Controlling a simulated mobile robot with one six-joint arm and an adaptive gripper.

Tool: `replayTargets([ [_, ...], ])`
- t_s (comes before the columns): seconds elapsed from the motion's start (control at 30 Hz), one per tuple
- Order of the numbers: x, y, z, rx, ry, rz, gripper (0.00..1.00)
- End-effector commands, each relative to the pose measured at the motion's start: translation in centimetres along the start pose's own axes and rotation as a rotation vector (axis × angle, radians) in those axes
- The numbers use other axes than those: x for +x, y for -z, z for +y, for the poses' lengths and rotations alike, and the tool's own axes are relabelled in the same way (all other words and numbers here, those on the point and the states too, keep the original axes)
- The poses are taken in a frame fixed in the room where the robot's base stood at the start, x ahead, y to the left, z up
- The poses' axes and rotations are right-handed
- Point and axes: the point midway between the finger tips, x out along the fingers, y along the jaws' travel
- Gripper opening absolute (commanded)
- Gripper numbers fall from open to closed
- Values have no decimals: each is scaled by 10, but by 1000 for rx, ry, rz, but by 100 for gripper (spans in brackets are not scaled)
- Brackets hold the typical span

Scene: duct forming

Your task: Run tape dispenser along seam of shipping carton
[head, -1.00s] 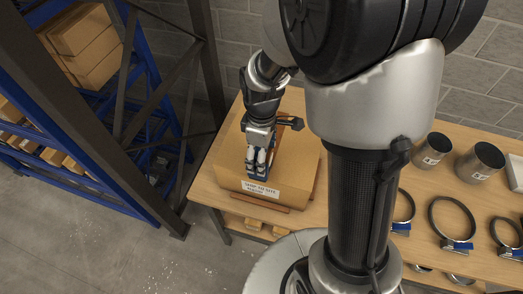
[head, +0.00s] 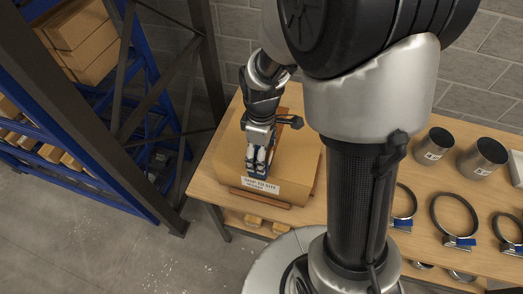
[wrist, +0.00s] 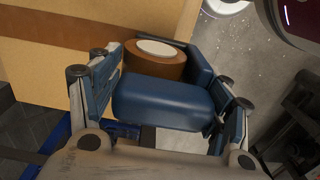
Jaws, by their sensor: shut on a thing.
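The shipping carton (head: 300,160) sits on the wooden table, with a white label (head: 262,186) on its front side. My gripper (head: 260,160) is over the carton's top near that front edge. In the wrist view my gripper (wrist: 165,100) has its fingers on both sides of the blue tape dispenser (wrist: 160,105), shut on it. The dispenser's brown tape roll (wrist: 153,64) is at the carton (wrist: 60,15). A brown tape strip (wrist: 60,45) runs along the carton's face up to the roll. Whether the roll touches the carton is unclear.
Metal cylinders (head: 433,146) and ring clamps (head: 453,215) lie on the table (head: 370,190) to the right, beyond my arm. A blue rack (head: 110,160) with boxes stands at the left. A block wall is behind. The floor at lower left is clear.

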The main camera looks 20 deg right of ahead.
Motion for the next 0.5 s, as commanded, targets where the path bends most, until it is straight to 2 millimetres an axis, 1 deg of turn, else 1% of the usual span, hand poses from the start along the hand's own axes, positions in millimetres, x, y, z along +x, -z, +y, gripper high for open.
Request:
replayTargets([
  [0.5, 8, 0, 0, 0, 0, 0, 44],
])
